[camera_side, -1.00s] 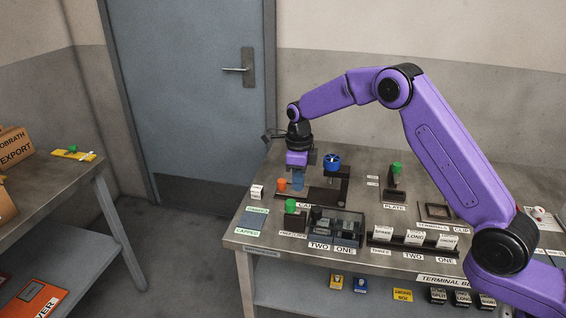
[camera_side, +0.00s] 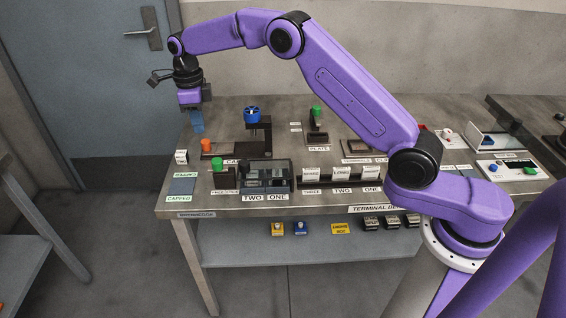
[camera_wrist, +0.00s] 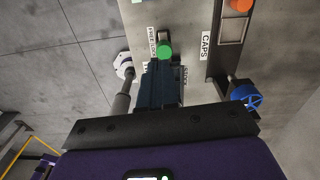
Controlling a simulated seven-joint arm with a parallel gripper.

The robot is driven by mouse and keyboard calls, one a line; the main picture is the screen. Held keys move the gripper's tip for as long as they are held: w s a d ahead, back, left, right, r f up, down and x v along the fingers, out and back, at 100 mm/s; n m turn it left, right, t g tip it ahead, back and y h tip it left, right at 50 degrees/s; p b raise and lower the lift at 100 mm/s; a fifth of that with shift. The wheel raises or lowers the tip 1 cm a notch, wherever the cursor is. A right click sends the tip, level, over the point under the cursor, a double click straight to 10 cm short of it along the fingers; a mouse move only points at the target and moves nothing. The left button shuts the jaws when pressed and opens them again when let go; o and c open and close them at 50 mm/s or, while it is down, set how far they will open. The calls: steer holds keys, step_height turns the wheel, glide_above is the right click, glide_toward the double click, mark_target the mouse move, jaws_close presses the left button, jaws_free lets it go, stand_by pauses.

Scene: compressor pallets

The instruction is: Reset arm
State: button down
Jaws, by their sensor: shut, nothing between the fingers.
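My gripper (camera_side: 197,127) hangs pointing down over the far left part of the workbench (camera_side: 225,207), a little above the table, with its blue fingers shut and empty. An orange knob (camera_side: 206,146) stands just below and right of the fingertips in the side view. It also shows at the top right of the wrist view (camera_wrist: 241,5). In the wrist view the dark blue fingers (camera_wrist: 158,80) point toward a green knob (camera_wrist: 165,50).
A blue handwheel (camera_side: 252,115) stands on a dark fixture right of my gripper. The bench's left edge is close by.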

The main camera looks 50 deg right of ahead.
steer(key=s+a+r+n, duration=0.2)
steer(key=s+r+n, duration=0.1)
steer(key=s+n, duration=0.65)
steer(key=s+a+r+n, duration=0.1)
steer(key=s+r+n, duration=0.3)
steer(key=s+n, duration=0.6)
steer(key=s+d+f+n, duration=0.1)
steer(key=s+d+n, duration=0.3)
steer(key=s+n, duration=0.2)
steer(key=s+d+f+n, duration=0.1)
steer(key=s+d+n, duration=0.3)
steer(key=s, duration=0.7)
steer(key=s+d+f+n, duration=0.1)
steer(key=s+d+n, duration=0.4)
steer(key=s+n, duration=0.4)
steer(key=shift+r, duration=0.1)
